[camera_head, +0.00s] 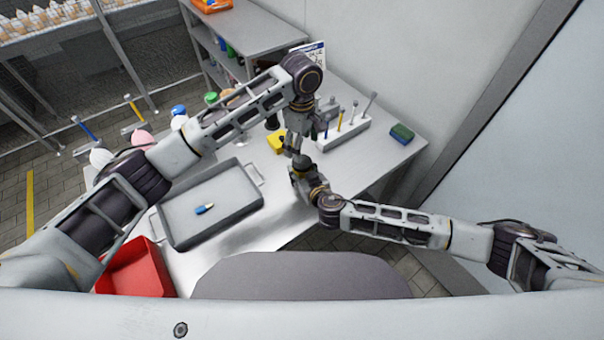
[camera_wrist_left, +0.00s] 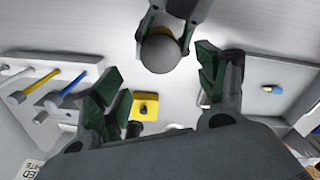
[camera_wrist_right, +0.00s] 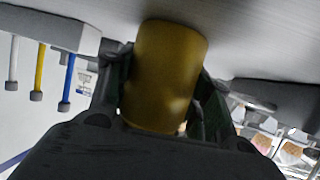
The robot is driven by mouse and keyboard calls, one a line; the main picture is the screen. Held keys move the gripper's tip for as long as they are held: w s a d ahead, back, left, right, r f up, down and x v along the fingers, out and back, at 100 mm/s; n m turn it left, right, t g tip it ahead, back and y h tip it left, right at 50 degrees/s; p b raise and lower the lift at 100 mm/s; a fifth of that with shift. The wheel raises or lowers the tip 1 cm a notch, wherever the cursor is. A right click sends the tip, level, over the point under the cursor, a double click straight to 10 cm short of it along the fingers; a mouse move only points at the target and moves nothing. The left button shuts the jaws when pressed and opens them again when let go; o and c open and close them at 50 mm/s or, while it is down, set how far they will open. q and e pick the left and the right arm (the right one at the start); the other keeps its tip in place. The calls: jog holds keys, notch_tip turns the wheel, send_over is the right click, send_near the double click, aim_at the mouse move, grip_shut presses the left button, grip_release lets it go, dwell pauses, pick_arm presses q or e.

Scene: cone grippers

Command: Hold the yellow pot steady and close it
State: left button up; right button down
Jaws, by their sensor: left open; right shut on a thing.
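The yellow pot (camera_wrist_right: 168,75) is a plain cylinder between the fingers of my right gripper (camera_head: 299,168), which is shut on it. In the left wrist view a grey round top (camera_wrist_left: 159,54) sits between the right gripper's fingers, with a bit of yellow behind it. It looks like the pot's lid, but I cannot tell how it is seated. My left gripper (camera_wrist_left: 160,85) is open and empty, above and a little apart from the grey top. In the head view the two grippers are close together and the pot is mostly hidden.
A yellow block with a hole (camera_wrist_left: 146,105) lies on the table. A white rack (camera_head: 343,133) with tools and a green-blue sponge (camera_head: 402,133) are at right. A grey tray (camera_head: 176,234) holds a small blue item (camera_head: 204,209). A red bin (camera_head: 136,274) is at left.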

aim_at(302, 171)
pick_arm(q)
jog(key=shift+f, duration=3.6)
jog(key=c, duration=1.1)
jog(key=shift+m, duration=3.4)
jog(key=o, duration=1.1)
jog(key=shift+o, duration=0.2)
jog(key=shift+r, duration=0.15)
